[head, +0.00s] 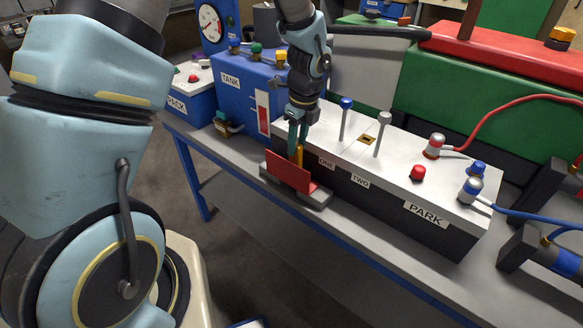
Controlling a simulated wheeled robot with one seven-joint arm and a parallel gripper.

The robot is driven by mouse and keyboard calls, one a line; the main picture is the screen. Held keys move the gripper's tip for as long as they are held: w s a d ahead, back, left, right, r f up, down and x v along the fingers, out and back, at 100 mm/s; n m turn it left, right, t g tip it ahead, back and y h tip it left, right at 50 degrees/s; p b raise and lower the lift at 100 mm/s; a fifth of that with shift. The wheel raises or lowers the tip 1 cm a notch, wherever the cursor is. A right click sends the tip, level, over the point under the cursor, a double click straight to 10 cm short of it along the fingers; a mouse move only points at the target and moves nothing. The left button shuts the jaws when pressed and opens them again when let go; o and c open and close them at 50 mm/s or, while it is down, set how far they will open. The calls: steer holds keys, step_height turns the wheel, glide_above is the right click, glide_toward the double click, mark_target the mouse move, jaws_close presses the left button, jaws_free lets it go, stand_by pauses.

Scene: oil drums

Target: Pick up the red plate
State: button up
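The red plate (288,172) stands nearly upright in a low grey holder (316,199) on the bench, in front of the box labelled ONE, TWO and PARK. My gripper (297,153) points down just behind and above the plate's top edge. The lower fingertips are partly hidden by the plate. I cannot tell whether the fingers touch the plate or the yellow piece, or how far apart they are.
The white-topped box (390,198) has two levers, a blue-knobbed one (345,116) and a grey-knobbed one (381,130), close right of my gripper. A blue TANK box (231,95) stands to the left. Red and blue cables lie at right. The bench front (385,255) is clear.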

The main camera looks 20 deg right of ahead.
steer(key=shift+w+a+f+p, duration=0.15)
steer(key=shift+f+p, duration=0.15)
steer(key=shift+f, duration=0.8)
steer(key=shift+w+a+f+p, duration=0.1)
steer(key=shift+f+p, duration=0.2)
steer(key=shift+f, duration=0.75)
jaws_close()
